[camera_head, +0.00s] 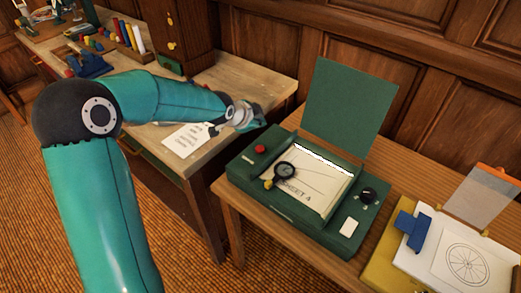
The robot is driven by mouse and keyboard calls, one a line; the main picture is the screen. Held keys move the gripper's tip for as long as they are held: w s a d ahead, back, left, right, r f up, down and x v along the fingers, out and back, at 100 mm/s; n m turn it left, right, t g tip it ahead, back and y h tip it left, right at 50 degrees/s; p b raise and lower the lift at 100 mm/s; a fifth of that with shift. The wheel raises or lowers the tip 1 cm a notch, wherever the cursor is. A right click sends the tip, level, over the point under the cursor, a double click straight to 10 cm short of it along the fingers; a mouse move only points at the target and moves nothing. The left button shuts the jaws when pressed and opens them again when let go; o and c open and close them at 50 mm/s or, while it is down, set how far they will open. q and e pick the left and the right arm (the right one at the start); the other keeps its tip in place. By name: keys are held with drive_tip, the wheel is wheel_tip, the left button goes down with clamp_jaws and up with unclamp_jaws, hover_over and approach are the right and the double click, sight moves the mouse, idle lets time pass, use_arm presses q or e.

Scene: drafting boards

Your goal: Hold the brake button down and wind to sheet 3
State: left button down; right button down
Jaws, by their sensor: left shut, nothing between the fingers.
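The green winding box (290,222) stands on the wooden table with its green lid (346,110) raised. The red button (260,149), which looks like the brake button, is on its back left corner. A round black dial or crank (285,171) with a small yellow knob (268,184) sits at the left edge of the paper window. The paper sheet (318,180) carries lettering that seems to read "SHEET 4", small and partly covered. My left gripper (257,121) is shut and empty, above and behind the red button, apart from it. My right gripper is out of view.
A black knob (368,193) and white plate (348,226) are on the box's right side. A printed card (186,140) lies on the desk at left. A board with a wheel drawing (467,265) and blue clamp (413,230) is at right.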

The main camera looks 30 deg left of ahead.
sight(259, 149)
use_arm(q)
wheel_tip(259, 149, down, 8)
drive_tip(key=b, duration=0.6)
drive_tip(key=shift+r, duration=0.2)
drive_tip(key=shift+f+b, duration=0.15)
drive_tip(key=shift+b, duration=0.2)
idle(0.5)
drive_tip(key=shift+f, duration=0.1)
drive_tip(key=shift+f+b, duration=0.2)
drive_tip(key=shift+b, duration=0.1)
